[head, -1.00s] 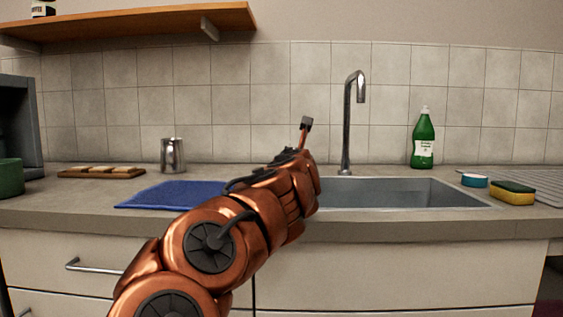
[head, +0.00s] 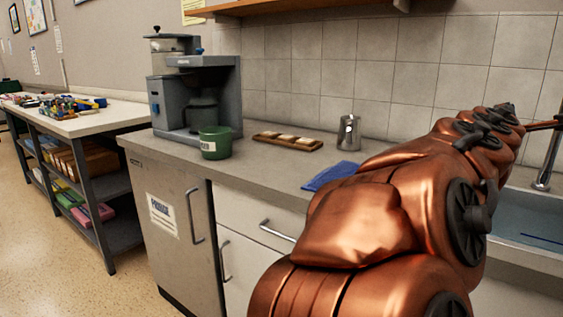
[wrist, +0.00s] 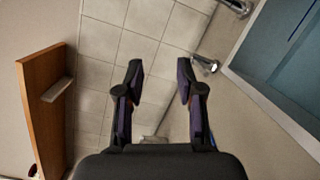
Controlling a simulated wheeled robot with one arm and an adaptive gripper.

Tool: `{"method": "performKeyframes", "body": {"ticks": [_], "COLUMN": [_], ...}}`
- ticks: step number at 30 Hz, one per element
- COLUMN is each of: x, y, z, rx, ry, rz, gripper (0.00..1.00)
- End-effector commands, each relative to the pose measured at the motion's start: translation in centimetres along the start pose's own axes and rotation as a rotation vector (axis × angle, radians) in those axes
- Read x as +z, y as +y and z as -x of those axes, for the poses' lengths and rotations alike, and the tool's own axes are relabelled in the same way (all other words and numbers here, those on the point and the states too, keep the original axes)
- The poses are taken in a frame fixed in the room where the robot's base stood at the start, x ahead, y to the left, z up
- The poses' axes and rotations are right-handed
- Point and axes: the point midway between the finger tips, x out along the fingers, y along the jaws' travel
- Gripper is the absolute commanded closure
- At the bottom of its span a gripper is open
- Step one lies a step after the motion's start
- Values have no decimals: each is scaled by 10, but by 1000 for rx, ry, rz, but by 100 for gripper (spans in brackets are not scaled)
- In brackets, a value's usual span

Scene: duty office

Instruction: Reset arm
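My copper arm reaches from the bottom of the head view up to the right, over the counter and toward the sink (head: 530,232). My gripper (wrist: 160,75) shows in the wrist view with its two dark fingers apart and nothing between them. Tiled wall lies beyond the fingers. In the head view the gripper end is small at the right edge and partly cut off. The arm hides part of the counter, the sink and the blue cloth (head: 328,176).
A coffee machine (head: 215,85), a green mug (head: 214,143), a wooden tray (head: 288,141) and a metal jug (head: 349,132) stand on the counter. The tap (head: 548,160) is close to the arm's end. A shelf (wrist: 43,110) juts from the wall. Floor (head: 70,270) is clear at left.

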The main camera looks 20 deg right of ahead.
Motion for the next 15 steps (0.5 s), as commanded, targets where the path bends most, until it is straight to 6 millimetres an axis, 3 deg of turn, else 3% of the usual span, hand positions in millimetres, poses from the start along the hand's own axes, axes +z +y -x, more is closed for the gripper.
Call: {"method": "performKeyframes", "body": {"ticks": [1, 5, 11, 15], "x": [3, -2, -23, -45], "y": [11, 3, -22, -39], "z": [6, 23, 60, 97], "rx": [-39, -158, -397, -589], "ry": [9, 20, 39, 52], "rz": [-79, -273, -521, -650], "gripper": [63, 63, 63, 63]}}
